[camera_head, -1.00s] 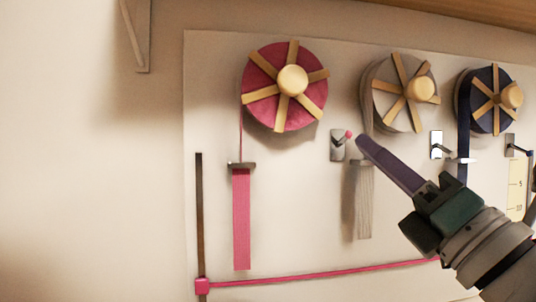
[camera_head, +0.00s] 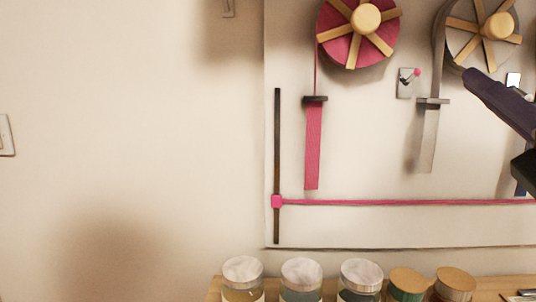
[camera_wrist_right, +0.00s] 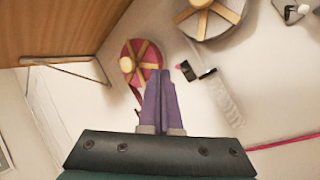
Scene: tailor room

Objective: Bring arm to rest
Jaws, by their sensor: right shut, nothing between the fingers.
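My right gripper (camera_head: 470,78) comes in from the right edge in the head view, its purple fingers pointing up and left. In the wrist view the right gripper (camera_wrist_right: 163,75) has its two fingers together, with nothing between them. In the head view its tip overlaps the lower edge of the grey ribbon spool (camera_head: 485,30); I cannot tell whether they touch. My left gripper is not in view.
A wall board holds a pink spool (camera_head: 352,50), a hanging pink ribbon (camera_head: 313,145), a small lever switch (camera_head: 405,84) and a dark vertical rail (camera_head: 277,150). Several lidded jars (camera_head: 301,275) stand on a shelf below. The wall at left is mostly bare.

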